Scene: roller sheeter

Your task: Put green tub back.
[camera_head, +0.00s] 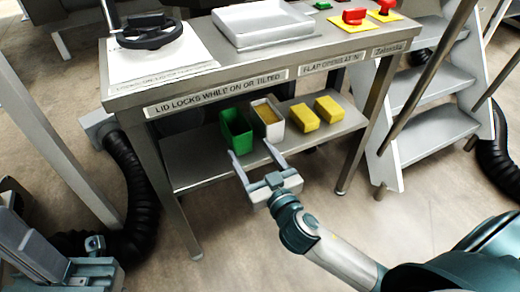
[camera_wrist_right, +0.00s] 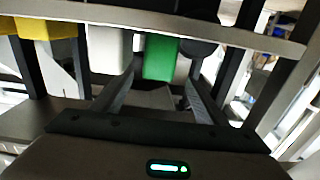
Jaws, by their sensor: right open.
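The green tub (camera_head: 237,133) stands on the lower shelf of the steel table, left of a white tub (camera_head: 267,122) with yellowish contents. My right gripper (camera_head: 249,150) is open and empty in front of the shelf, its fingers spread near the fronts of the green and white tubs. In the right wrist view the green tub (camera_wrist_right: 160,58) shows between the open fingers (camera_wrist_right: 162,85), with the white tub (camera_wrist_right: 104,47) to its left. I cannot tell whether a finger touches a tub. My left gripper (camera_head: 92,255) shows partly at the lower left, away from the table; its fingers are unclear.
Two yellow blocks (camera_head: 305,118) sit on the lower shelf (camera_head: 196,160) to the right of the tubs. The tabletop edge (camera_head: 210,95) overhangs the shelf. A handwheel (camera_head: 150,31) and white tray (camera_head: 262,24) are above. White steps (camera_head: 432,128) stand right; black hoses (camera_head: 140,190) lie left.

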